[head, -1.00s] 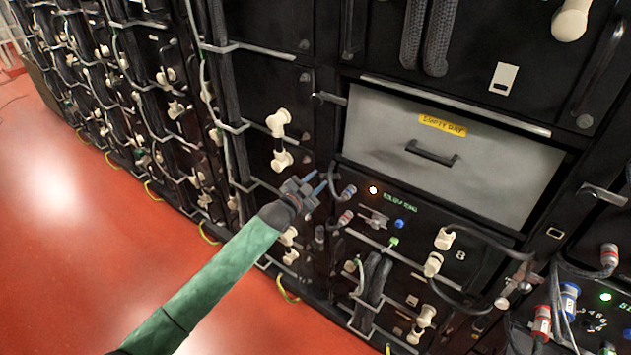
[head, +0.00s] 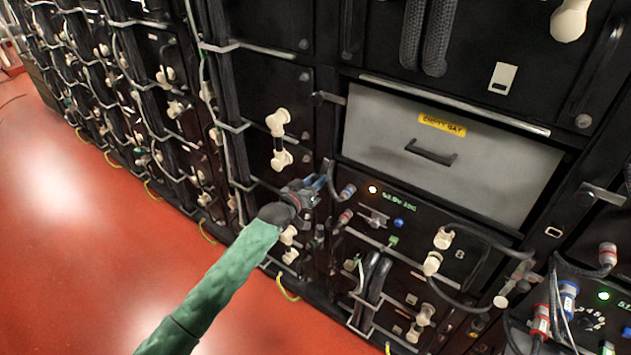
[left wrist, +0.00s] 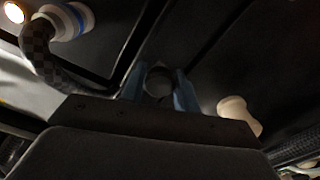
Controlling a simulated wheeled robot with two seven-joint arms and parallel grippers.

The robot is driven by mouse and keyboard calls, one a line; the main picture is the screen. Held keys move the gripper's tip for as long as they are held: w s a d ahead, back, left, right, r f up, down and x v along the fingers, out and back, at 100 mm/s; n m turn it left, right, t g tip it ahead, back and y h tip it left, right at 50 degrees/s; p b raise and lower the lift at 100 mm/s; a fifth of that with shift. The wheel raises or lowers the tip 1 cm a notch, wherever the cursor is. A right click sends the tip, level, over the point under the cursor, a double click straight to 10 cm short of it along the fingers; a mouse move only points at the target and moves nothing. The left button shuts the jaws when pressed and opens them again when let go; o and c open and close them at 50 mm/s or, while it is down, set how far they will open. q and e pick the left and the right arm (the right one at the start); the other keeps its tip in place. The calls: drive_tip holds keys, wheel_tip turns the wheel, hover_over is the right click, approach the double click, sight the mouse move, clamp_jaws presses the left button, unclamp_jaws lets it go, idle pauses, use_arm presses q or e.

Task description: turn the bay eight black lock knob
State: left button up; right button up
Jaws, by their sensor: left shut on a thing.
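The bay eight panel (head: 470,268) carries the number 8, a lit display and several connectors, below the grey drawer. My left gripper (head: 322,180) reaches the left edge of this bay, just left of a grey-ended cable plug. In the left wrist view, its two blue fingers (left wrist: 158,88) stand on either side of a round dark knob (left wrist: 158,78), the black lock knob, and are shut on it. In the head view the knob is mostly hidden by the gripper, and I cannot tell its turn angle. My right gripper is not in view.
The grey drawer (head: 440,155) with a yellow label sits above the panel. A braided cable with a blue-ringed plug (left wrist: 68,20) runs close beside the fingers. A cream connector (left wrist: 238,112) is on the other side. The red floor (head: 90,230) is open at left.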

use_arm(q)
drive_tip(key=shift+n, duration=1.1)
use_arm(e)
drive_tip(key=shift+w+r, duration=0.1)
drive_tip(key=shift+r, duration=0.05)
use_arm(q)
drive_tip(key=shift+n, duration=0.4)
drive_tip(key=o, duration=1)
drive_tip(key=shift+c, duration=0.2)
drive_tip(key=b+v, duration=0.2)
drive_tip(key=v, duration=0.5)
drive_tip(key=shift+s+a, duration=0.25)
drive_tip(key=shift+s, duration=0.05)
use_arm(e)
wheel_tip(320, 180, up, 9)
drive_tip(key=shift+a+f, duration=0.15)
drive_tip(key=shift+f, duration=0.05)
